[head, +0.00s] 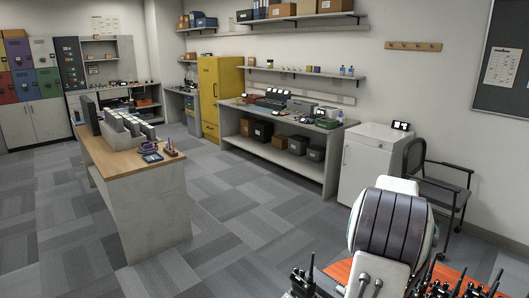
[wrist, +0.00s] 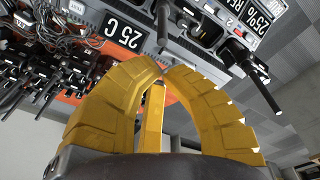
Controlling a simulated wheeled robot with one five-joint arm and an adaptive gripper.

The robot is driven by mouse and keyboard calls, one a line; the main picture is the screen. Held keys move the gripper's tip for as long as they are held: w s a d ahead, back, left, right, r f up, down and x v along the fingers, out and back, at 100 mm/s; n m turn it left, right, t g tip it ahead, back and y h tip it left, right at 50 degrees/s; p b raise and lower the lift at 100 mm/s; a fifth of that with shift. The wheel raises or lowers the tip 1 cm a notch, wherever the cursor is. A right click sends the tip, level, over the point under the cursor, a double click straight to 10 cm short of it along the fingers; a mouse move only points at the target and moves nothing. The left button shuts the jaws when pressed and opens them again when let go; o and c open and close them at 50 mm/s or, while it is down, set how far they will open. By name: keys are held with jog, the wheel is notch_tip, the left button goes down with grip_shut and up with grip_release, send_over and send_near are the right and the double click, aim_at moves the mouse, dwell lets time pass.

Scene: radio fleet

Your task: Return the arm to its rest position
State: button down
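My gripper (wrist: 163,69) shows in the wrist view. Its curved yellow fingers bend in and their tips come together, with no object between them. A further yellow bar stands in the gap behind the tips. In the head view, part of my arm, white with dark grey bands, rises at the lower right; the gripper itself is not visible there.
Black radios (wrist: 95,75) with cables lie beyond the fingers, near a "25 C" label (wrist: 124,35). In the head view, radios (head: 455,288) stand by an orange surface (head: 341,271). A wood-topped counter (head: 107,156) stands left; carpet between is clear. A chair (head: 440,180) stands right.

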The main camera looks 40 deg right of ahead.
jog(key=w+a+r+n+t, duration=0.1)
jog(key=w+a+r, duration=0.2)
jog(key=a, duration=0.5)
jog(key=w+a+r+n, duration=0.2)
jog(key=w+a+r, duration=0.1)
jog(key=a, duration=0.5)
jog(key=w+a+r+n+t, duration=0.1)
jog(key=w+a+r, duration=0.15)
jog(key=a, duration=0.55)
jog(key=s+a+n+t, duration=0.1)
jog(key=s+a, duration=0.3)
jog(key=a, duration=0.4)
jog(key=s+a+n+t+y, duration=0.1)
jog(key=s+a+n, duration=0.1)
jog(key=s+a, duration=0.3)
jog(key=a, duration=0.3)
jog(key=shift+a+f+n, duration=0.2)
jog(key=shift+n, duration=0.2)
